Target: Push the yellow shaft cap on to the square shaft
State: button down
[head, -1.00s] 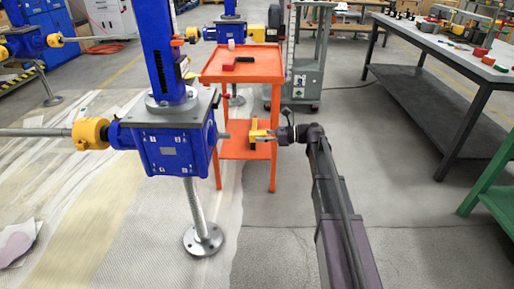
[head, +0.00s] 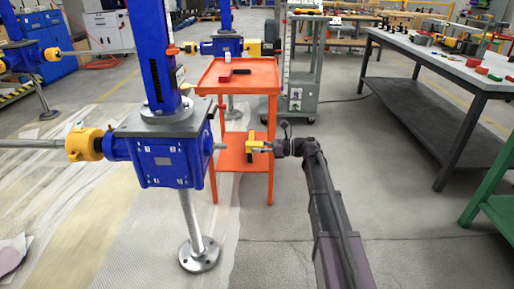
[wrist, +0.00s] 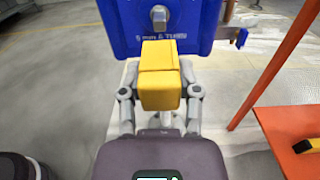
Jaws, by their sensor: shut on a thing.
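My gripper (wrist: 160,95) is shut on the yellow shaft cap (wrist: 160,75), with a finger on each side of it in the wrist view. In the head view the cap (head: 252,146) is at the tip of my gripper (head: 265,147), to the right of the blue screw jack (head: 165,150). The square shaft (wrist: 159,17) sticks out of the blue jack housing, just beyond the cap in the wrist view. In the head view the shaft (head: 219,146) points right toward the cap, with a gap between them. The cap's far side is hidden in the wrist view.
An orange cart (head: 238,90) stands close behind the cap, with red and black items on top. Its post (wrist: 275,65) and shelf are at the right in the wrist view. A grey workbench (head: 430,60) stands at the right. The floor between is clear.

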jog(key=shift+w+a, duration=0.1)
jog(key=shift+a, duration=2.6)
jog(key=shift+a, duration=2.55)
dwell(0.3)
jog(key=shift+c, duration=1.2)
grip_release()
jog(key=shift+d, duration=6)
